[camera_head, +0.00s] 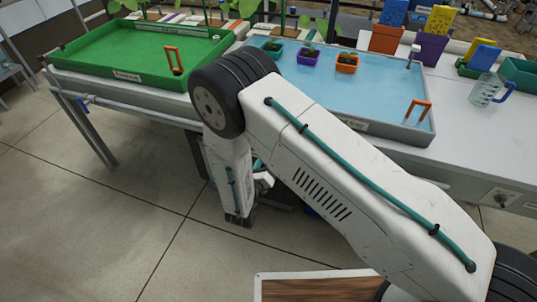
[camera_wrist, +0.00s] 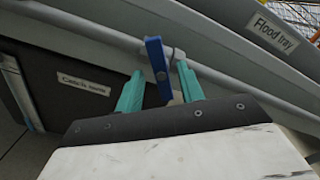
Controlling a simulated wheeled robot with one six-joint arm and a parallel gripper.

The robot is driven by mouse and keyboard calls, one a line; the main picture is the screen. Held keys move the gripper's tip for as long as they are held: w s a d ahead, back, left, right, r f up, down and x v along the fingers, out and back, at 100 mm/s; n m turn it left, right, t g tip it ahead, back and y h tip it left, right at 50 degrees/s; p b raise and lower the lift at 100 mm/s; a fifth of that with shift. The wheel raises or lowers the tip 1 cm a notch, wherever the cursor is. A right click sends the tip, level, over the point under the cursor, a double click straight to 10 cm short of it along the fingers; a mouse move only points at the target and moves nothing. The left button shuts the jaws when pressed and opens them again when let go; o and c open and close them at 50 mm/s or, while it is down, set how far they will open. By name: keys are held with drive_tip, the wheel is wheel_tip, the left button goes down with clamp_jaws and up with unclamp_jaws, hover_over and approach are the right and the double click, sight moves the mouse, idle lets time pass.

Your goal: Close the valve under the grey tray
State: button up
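The grey tray (camera_head: 400,131) with a blue floor stands on the bench in the head view. In the wrist view a grey tray wall (camera_wrist: 222,18) carries a "Flood tray" label. Below it, a blue valve lever (camera_wrist: 156,66) stands nearly upright in the picture, across a grey pipe or rail (camera_wrist: 90,37). My gripper (camera_wrist: 160,72) is open, with one teal finger on each side of the lever in the picture. I see no clear contact, and the depth gap is hard to tell. The valve is hidden in the head view.
A dark box labelled "Catch sump" (camera_wrist: 58,62) is at the left of the wrist view. A green tray (camera_head: 135,52) stands left on the bench. The floor at left is clear.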

drive_tip(key=shift+x, duration=1.5)
clamp_jaws()
drive_tip(key=shift+m, duration=0.3)
drive_tip(key=m, duration=0.3)
drive_tip(key=shift+d+r+m, duration=0.1)
drive_tip(key=shift+m, duration=1.6)
